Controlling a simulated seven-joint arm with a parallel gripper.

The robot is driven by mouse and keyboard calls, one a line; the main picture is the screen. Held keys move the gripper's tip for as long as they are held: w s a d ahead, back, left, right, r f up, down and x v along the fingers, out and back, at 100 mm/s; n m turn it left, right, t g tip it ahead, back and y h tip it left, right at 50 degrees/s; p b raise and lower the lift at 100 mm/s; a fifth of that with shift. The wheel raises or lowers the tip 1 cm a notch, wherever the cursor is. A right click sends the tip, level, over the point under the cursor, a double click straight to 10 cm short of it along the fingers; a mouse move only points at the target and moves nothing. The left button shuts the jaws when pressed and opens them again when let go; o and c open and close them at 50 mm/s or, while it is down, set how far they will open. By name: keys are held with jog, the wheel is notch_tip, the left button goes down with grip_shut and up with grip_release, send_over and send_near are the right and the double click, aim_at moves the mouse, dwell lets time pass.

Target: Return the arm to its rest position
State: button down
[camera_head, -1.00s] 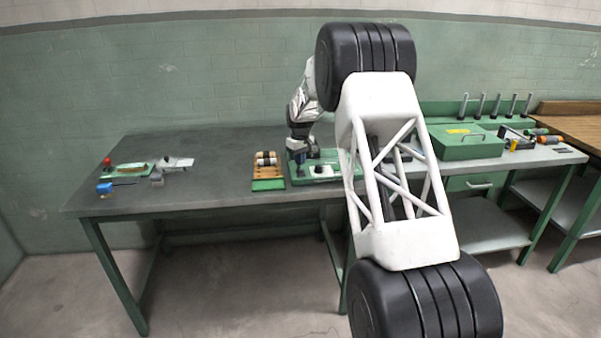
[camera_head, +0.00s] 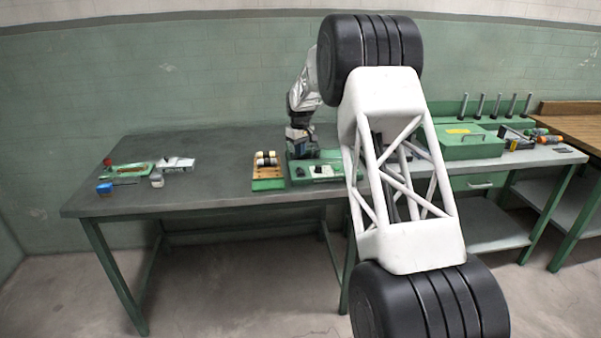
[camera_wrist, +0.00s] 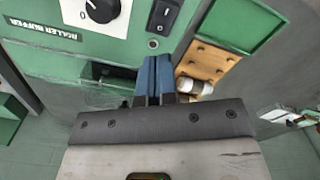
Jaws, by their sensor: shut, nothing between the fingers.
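My gripper (camera_head: 299,151) is above the left part of a green machine (camera_head: 322,176) on the bench. In the wrist view its blue fingers (camera_wrist: 153,64) are together with nothing between them. The machine's panel (camera_wrist: 60,62) there carries the words "ROLLER BUFFER", a white-based dial (camera_wrist: 101,11) and a black rocker switch (camera_wrist: 164,16). The fingertips appear in front of the machine; whether they touch it cannot be told. My large arm links hide part of the bench in the head view.
A wooden rack (camera_head: 268,172) with rollers stands left of the machine. Small tools and a blue block (camera_head: 104,188) lie at the far left of the grey bench (camera_head: 200,203). A green box (camera_head: 468,146) and several upright posts stand at the right. The bench between rack and tools is clear.

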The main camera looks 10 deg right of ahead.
jog(key=s+d+r+m, duration=0.1)
jog(key=s+r, duration=0.5)
jog(key=s, duration=0.6)
jog(key=s+r+m+t, duration=0.1)
jog(key=s+r, duration=0.5)
jog(key=s, duration=0.5)
jog(key=s+d+r+m, duration=0.1)
jog(key=s+r, duration=0.6)
jog(key=s, duration=0.5)
jog(key=s+f+m, duration=0.1)
jog(key=s+f, duration=0.2)
jog(key=s, duration=1.5)
jog(key=s+f+m+t, duration=0.1)
jog(key=s+f+m, duration=0.1)
jog(key=s, duration=1.6)
jog(key=shift+s+d+f+t, duration=0.3)
jog(key=shift+s+f, duration=0.05)
jog(key=shift+f, duration=0.4)
jog(key=c, duration=1.8)
grip_release()
